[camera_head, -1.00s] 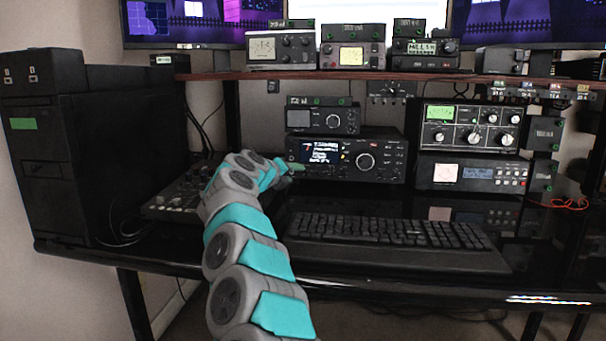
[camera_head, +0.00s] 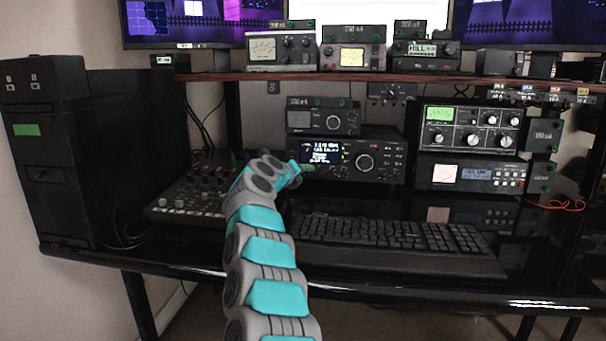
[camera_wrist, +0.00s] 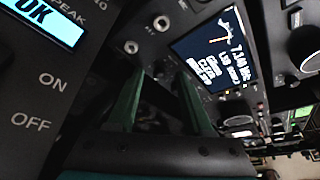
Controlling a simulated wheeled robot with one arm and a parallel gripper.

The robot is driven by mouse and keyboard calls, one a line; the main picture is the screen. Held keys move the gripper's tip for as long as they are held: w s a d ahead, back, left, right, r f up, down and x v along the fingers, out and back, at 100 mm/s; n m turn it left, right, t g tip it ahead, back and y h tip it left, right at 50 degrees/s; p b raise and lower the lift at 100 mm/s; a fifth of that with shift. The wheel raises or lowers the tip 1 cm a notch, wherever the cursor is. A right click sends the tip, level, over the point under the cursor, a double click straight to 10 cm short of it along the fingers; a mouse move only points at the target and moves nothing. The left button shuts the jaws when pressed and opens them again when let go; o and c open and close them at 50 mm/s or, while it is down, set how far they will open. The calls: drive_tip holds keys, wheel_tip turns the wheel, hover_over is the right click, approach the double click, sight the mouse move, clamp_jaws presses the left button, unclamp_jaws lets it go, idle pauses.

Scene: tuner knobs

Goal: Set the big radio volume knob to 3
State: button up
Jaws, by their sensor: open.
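The big radio (camera_head: 347,160) is the black set in the middle of the desk, with a lit display and a large round dial (camera_head: 364,162). In the wrist view its display (camera_wrist: 217,50) is tilted, with small knobs (camera_wrist: 238,121) along one edge and two small round fittings (camera_wrist: 131,47) on the other side. I cannot tell which knob is volume or read its setting. In the head view my gripper (camera_head: 299,168) is at the radio's lower left.
A dark panel (camera_wrist: 45,90) marked ON and OFF is close on the left in the wrist view. A smaller radio (camera_head: 323,118) sits on top. A mixer (camera_head: 190,195) lies left, a keyboard (camera_head: 390,235) in front, and other sets (camera_head: 472,130) stand right.

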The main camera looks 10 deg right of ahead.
clamp_jaws()
idle(0.3)
idle(0.5)
drive_tip(key=m, duration=0.1)
drive_tip(key=m+y, duration=0.1)
drive_tip(key=shift+d+r+m+y+p, duration=0.15)
drive_tip(key=shift+r+m+y+p, duration=0.15)
drive_tip(key=shift+m+p, duration=0.1)
drive_tip(key=shift+s+d+m+y+p, duration=0.1)
drive_tip(key=shift+m+y+p, duration=0.4)
drive_tip(key=shift+m+y, duration=0.55)
drive_tip(key=m+y, duration=0.1)
drive_tip(key=m+t, duration=0.1)
drive_tip(key=m, duration=0.1)
drive_tip(key=shift+d+f+y, duration=0.15)
drive_tip(key=shift+y, duration=0.2)
drive_tip(key=shift+d+m+t+y, duration=0.1)
drive_tip(key=shift+m+t+y, duration=0.6)
drive_tip(key=shift+m, duration=0.75)
